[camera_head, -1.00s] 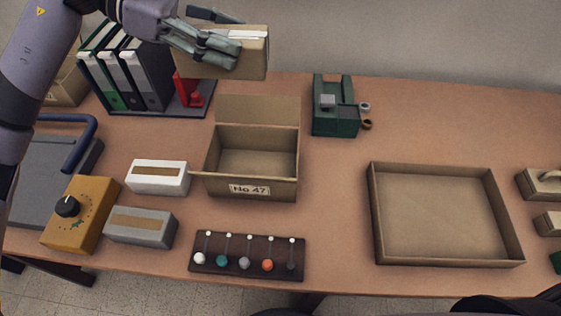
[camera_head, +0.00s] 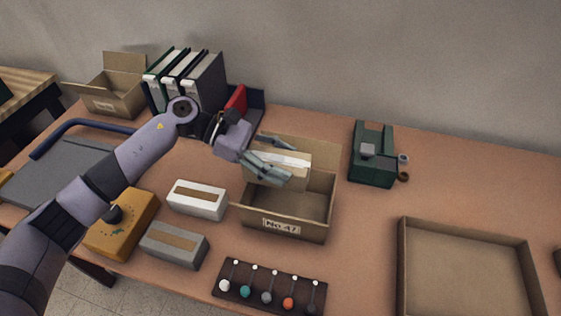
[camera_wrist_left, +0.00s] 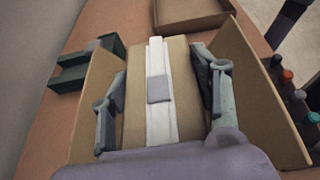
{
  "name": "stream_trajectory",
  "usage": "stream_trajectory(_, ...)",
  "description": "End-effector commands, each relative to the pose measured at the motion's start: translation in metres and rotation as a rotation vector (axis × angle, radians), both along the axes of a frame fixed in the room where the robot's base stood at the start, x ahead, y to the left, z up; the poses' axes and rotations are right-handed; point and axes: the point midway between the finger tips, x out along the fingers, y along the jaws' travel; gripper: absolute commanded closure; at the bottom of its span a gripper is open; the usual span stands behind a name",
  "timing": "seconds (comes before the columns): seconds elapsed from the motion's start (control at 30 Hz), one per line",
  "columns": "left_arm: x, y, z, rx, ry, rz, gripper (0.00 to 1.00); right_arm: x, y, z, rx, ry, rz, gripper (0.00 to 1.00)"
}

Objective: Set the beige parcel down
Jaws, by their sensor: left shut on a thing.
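The beige parcel (camera_head: 292,172), with a white band across its top, is held by my left gripper (camera_head: 270,160). The gripper is shut on it, one finger along each side, as the left wrist view also shows the parcel (camera_wrist_left: 180,62) between the fingers. The parcel is over the back part of the open cardboard box marked No 47 (camera_head: 282,226), partly within its walls. I cannot tell whether it touches the box floor. In the left wrist view, box walls (camera_wrist_left: 245,85) rise on both sides of the gripper. My right gripper is not in view.
A white box (camera_head: 198,200) and a grey box (camera_head: 174,245) stand left of the No 47 box. A dark rack with coloured knobs (camera_head: 268,290) is in front. A green device (camera_head: 373,155) stands right, with an open tray (camera_head: 470,232) beyond. Binders (camera_head: 185,80) stand behind.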

Motion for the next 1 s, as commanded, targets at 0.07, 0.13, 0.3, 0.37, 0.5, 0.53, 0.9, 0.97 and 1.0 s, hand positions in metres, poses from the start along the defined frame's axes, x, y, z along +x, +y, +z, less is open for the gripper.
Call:
stream_trajectory(0.07,0.000,-0.001,-0.008,-0.003,0.001,0.000,0.88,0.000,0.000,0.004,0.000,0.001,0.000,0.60)
stream_trajectory(0.13,0.000,-0.001,-0.013,-0.003,0.000,0.000,0.88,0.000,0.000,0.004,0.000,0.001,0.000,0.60)
stream_trajectory(0.3,0.000,0.000,-0.015,-0.002,-0.003,0.000,0.88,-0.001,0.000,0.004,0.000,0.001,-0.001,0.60)
stream_trajectory(0.37,0.000,0.000,-0.015,-0.002,-0.003,0.000,0.88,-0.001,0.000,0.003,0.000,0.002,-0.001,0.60)
stream_trajectory(0.5,0.000,0.000,-0.018,-0.002,-0.003,0.000,0.88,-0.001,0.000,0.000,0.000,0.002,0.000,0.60)
stream_trajectory(0.53,0.000,0.000,-0.019,-0.002,-0.003,0.000,0.88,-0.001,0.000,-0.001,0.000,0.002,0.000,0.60)
stream_trajectory(0.9,0.000,0.000,-0.025,-0.002,-0.003,0.000,0.88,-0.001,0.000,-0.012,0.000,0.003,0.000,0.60)
stream_trajectory(0.97,0.000,0.000,-0.026,-0.002,-0.003,0.000,0.88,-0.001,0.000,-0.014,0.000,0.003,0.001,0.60)
stream_trajectory(1.0,0.000,0.000,-0.027,-0.002,-0.003,0.000,0.88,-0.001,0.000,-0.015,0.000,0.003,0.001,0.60)
